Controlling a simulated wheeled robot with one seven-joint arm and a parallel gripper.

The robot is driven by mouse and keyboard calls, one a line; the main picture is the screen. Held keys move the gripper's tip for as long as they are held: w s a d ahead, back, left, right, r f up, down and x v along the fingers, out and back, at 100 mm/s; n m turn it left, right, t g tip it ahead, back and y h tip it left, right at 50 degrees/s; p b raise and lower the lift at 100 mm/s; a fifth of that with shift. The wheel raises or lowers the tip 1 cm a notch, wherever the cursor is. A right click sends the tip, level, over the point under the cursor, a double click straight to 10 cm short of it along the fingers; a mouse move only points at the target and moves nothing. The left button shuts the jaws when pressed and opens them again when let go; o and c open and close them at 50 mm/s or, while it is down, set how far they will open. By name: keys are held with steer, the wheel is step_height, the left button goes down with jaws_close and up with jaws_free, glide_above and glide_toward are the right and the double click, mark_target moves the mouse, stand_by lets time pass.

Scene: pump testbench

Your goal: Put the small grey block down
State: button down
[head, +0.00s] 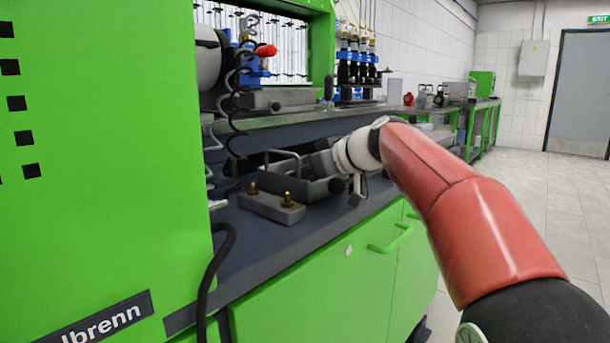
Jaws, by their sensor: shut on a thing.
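My gripper (322,164) is at the end of my red and white arm, over the dark worktop in front of the green machine. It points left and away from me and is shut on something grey. I take this to be the small grey block, but it is hard to tell apart from the gripper at this size. The fingertips and the lower side of the held thing cannot be made out. Whether it touches anything below is unclear.
A grey block with two brass fittings (272,207) lies on the dark worktop (265,245) near its front edge. A coiled black cable (233,95) hangs at the left. Green cabinets (310,290) are below.

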steer(key=shift+f, duration=0.2)
steer(key=c, duration=1.3)
jaws_free()
steer(key=shift+r, duration=0.1)
